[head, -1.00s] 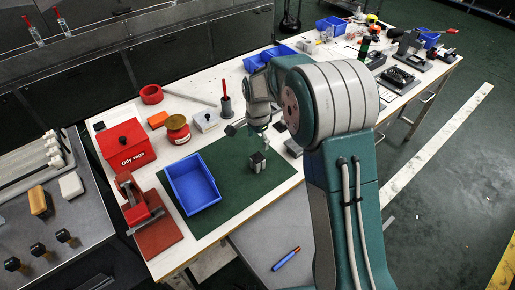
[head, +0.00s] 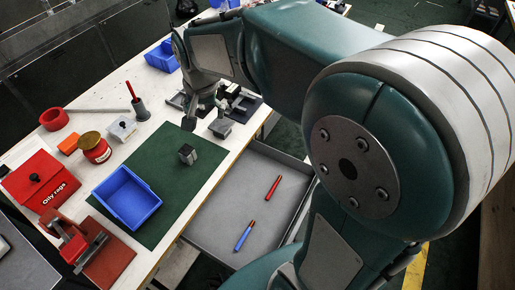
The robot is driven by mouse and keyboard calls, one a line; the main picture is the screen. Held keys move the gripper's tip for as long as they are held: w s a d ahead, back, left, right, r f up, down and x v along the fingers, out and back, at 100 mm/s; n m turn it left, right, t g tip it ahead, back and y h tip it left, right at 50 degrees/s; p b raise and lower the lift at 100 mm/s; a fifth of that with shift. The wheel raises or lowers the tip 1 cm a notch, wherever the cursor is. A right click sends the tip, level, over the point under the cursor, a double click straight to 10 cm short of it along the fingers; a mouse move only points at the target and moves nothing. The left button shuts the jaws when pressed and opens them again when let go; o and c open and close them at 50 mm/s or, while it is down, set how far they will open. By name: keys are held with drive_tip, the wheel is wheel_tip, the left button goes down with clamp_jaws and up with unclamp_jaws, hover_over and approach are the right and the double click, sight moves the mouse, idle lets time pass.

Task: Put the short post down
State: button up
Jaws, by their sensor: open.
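A small dark grey block, which looks like the short post (head: 187,154), stands upright on the green mat (head: 165,205), near its right part. Nothing holds it. My gripper (head: 205,112) is at the far end of my arm, above and beyond the block in the picture. It is open and apart from the block. Its fingers are small and hard to separate from the grey fixtures behind them.
A blue bin (head: 128,198) sits on the mat's left. A grey block (head: 220,128) is by the table edge. The mat around the post is clear.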

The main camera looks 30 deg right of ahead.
drive_tip(key=s+d+r+n+t, duration=0.1)
drive_tip(key=s+d+r+n, duration=0.1)
drive_tip(key=s, duration=0.7)
drive_tip(key=s+d+r+n+t, duration=0.1)
drive_tip(key=s+n, duration=0.3)
drive_tip(key=s, duration=0.5)
drive_tip(key=shift+s+d+r+t, duration=0.2)
drive_tip(key=shift+d+r+t, duration=0.25)
drive_tip(key=shift+d, duration=0.35)
